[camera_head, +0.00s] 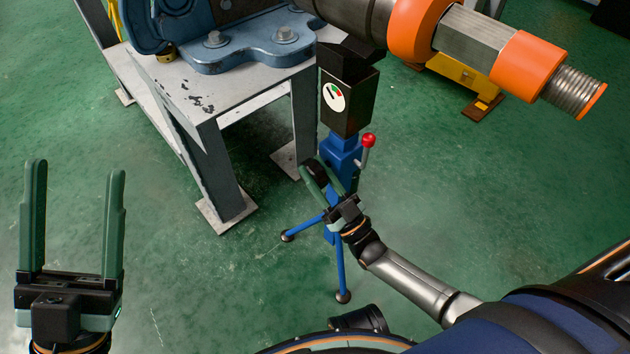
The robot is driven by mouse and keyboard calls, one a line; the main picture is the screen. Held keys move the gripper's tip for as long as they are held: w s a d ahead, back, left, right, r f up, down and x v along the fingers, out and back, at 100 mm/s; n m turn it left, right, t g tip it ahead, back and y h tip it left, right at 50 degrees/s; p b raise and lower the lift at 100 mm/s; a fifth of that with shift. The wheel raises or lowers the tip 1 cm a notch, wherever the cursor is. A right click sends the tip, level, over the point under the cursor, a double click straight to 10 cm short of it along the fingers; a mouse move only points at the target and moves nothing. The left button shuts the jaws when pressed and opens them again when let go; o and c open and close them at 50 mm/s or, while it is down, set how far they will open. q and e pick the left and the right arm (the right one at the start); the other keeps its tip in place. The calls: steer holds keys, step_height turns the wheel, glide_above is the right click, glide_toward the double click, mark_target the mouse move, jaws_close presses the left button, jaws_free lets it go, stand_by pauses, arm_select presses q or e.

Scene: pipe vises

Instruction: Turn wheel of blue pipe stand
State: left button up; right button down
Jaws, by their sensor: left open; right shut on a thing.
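The blue pipe stand (343,152) stands upright on its blue legs in the middle of the head view. It carries a black box with a round dial (334,97) and a lever with a red knob (369,140). A dark wheel (317,172) sits on the left side of its post, partly hidden by my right gripper. My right gripper (322,176) is shut on this wheel; its exact contact is hard to see. My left gripper (78,175) is open and empty at the far left, apart from everything.
A grey steel table (165,95) with a bolted blue vise base (245,48) stands at the upper left. A pipe with orange collars (525,65) crosses the upper right above the stand. A yellow stand (463,80) is behind. Green floor is clear around my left gripper.

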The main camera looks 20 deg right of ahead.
arm_select(q)
steer(key=shift+w+d+f+b, duration=0.15)
steer(key=shift+f+b, duration=0.55)
steer(key=shift+f, duration=0.55)
arm_select(e)
steer(key=shift+t, duration=0.3)
steer(key=c, duration=0.5)
jaws_free()
steer(key=v, duration=1.2)
steer(key=shift+d+f, duration=0.1)
steer(key=shift+f, duration=0.1)
